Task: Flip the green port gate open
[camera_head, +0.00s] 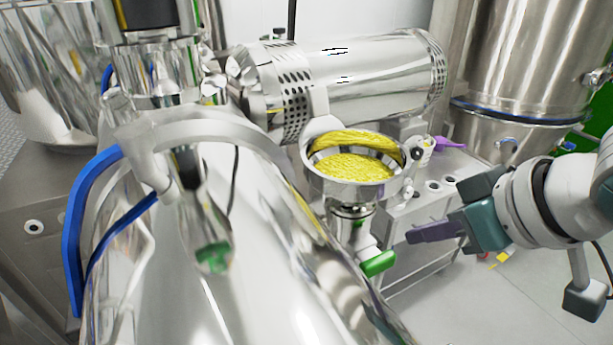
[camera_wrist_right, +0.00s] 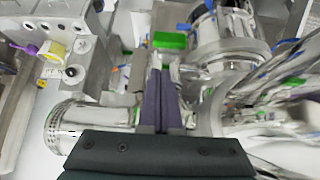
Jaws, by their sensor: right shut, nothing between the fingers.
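The green gate handle (camera_head: 378,263) sits on a short metal port below a steel funnel (camera_head: 318,185) filled with yellow granules. The handle points out to the right of the port and slightly up. My right gripper (camera_head: 412,237) is shut and empty, a little to the right of the handle and slightly above it, apart from it in the head view. In the right wrist view the purple fingers (camera_wrist_right: 158,75) are together, and a green block (camera_wrist_right: 170,40), which looks like the handle, lies just beyond their tips. My left gripper is not in view.
A large polished steel vessel (camera_head: 260,270) fills the lower left and middle. A horizontal steel cylinder (camera_head: 370,70) lies behind the funnel. A steel bench (camera_head: 425,205) with round holes and small cups stands behind my right gripper. Floor shows at the lower right.

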